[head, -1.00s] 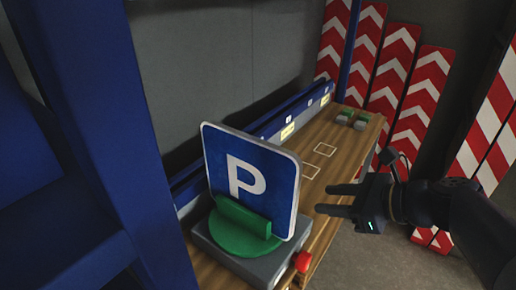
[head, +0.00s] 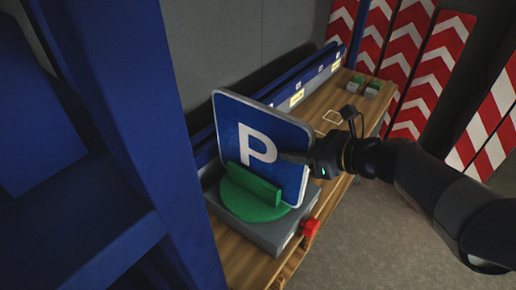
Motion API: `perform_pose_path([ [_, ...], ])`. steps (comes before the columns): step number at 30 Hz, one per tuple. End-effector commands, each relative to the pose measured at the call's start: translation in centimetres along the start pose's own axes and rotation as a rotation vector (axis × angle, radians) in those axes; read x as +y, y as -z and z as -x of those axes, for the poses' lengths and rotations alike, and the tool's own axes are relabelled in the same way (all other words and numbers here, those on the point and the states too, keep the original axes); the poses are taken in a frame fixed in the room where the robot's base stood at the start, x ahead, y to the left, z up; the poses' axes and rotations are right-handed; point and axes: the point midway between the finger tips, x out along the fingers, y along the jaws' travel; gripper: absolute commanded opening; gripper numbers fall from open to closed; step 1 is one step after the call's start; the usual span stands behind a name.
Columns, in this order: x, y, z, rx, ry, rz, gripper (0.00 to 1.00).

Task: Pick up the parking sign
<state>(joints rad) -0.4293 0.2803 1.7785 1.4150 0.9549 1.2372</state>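The parking sign (head: 239,126) is a blue square plate with a white P and a pale border. It stands upright, leaning slightly, in a green round holder (head: 240,199) on a grey base box (head: 258,230). My gripper (head: 294,158) is at the sign's right edge. The other finger is hidden, probably behind the plate or the near finger. I cannot tell whether the fingers touch the sign or how far apart they are.
The base box with a red knob (head: 309,228) stands on a wooden bench (head: 235,255). Green and grey blocks (head: 366,84) sit at its far end. A blue upright post (head: 150,120) is close on the left. Red and white chevron boards (head: 436,70) stand behind.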

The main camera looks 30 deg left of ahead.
Motion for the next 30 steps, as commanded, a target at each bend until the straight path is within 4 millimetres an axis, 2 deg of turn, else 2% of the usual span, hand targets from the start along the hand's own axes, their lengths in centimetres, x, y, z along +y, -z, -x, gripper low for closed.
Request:
perform_pose_path([
  [3, 0.0, -0.02, -0.75, 0.0, 0.001, 0.0, 0.4],
  [9, -0.03, 0.0, -0.77, 0.0, 0.002, 0.0, 0.4],
  [24, -0.02, 0.01, -0.74, 0.0, 0.001, 0.0, 0.0],
  [30, -0.03, 0.01, -0.73, 0.0, 0.002, 0.0, 0.0],
])
